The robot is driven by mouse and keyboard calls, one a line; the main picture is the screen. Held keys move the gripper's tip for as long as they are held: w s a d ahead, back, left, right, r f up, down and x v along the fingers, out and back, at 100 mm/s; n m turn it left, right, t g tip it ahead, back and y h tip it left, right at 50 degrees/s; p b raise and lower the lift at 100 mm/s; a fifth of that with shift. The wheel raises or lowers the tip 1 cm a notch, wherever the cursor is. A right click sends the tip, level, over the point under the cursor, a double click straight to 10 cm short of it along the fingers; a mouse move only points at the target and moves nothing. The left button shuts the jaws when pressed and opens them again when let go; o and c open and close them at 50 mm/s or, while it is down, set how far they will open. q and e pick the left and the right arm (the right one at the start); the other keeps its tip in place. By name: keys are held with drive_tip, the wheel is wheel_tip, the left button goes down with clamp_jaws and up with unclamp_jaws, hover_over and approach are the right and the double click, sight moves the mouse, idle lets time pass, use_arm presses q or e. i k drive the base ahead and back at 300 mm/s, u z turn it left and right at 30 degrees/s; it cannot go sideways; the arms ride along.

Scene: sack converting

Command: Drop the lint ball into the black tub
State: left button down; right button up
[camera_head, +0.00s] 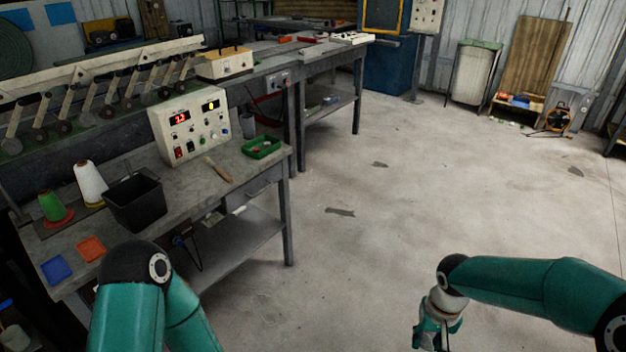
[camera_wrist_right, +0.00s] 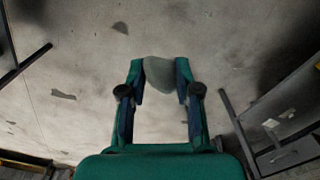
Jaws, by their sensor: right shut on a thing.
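The black tub (camera_head: 136,208) stands upright on the workbench at the left of the head view, and its visible inside looks dark and empty. My right gripper (camera_head: 436,334) is low at the right of the head view, over open floor and far from the tub. In the right wrist view its fingers are shut on a grey, rounded lint ball (camera_wrist_right: 161,77), with the floor behind. The ball cannot be made out in the head view. My left arm shows at the lower left, but its gripper is not in view.
On the bench (camera_head: 225,200) near the tub are a white cone (camera_head: 90,182), a green cone (camera_head: 53,206), a control box (camera_head: 191,128), a wooden-handled tool (camera_head: 218,169) and a green tray (camera_head: 262,147). Blue (camera_head: 56,269) and orange (camera_head: 91,248) squares lie in front. The middle floor is clear.

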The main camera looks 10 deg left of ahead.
sight(156, 218)
drive_tip(key=z, duration=0.65)
drive_tip(key=i, duration=0.15)
drive_tip(key=u, duration=1.95)
